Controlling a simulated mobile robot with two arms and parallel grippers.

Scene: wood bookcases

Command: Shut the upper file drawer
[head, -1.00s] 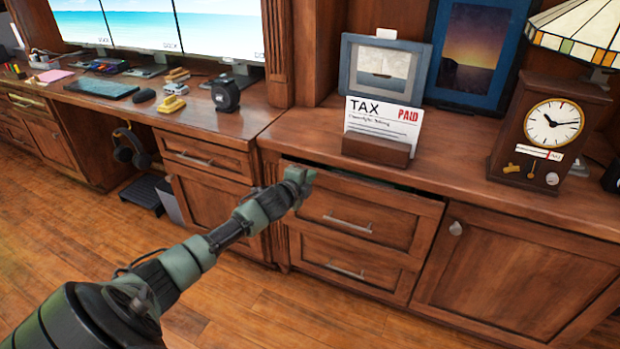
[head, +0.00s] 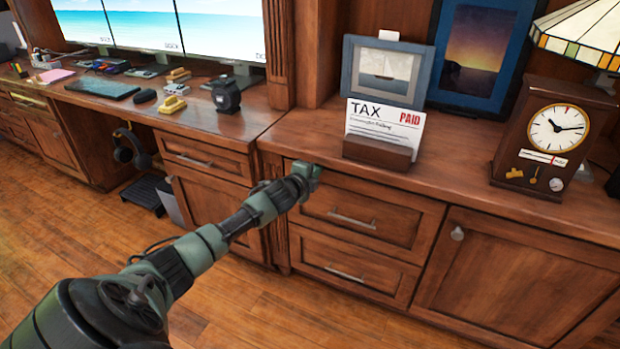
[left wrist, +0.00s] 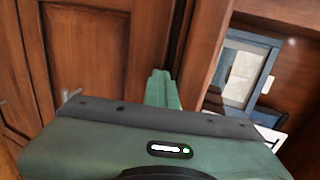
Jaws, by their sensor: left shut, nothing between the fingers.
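The upper file drawer (head: 375,212) is a brown wood front with a silver bar handle, below the counter and the tax card. It sits flush with the cabinet, and no gap shows above it in the head view. The lower file drawer (head: 345,262) below it is also flush. My left gripper (head: 312,176) is shut and empty, at the upper left corner of the upper drawer front, touching or very near it. In the left wrist view the shut green fingers (left wrist: 162,90) point at wood panels. My right gripper is not in view.
A tax card (head: 383,125) stands in a wooden holder on the counter (head: 440,178) above the drawers. A clock (head: 553,135) stands to the right, and framed pictures (head: 385,72) behind. A cabinet door (head: 515,270) is right of the drawers. The wood floor in front is clear.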

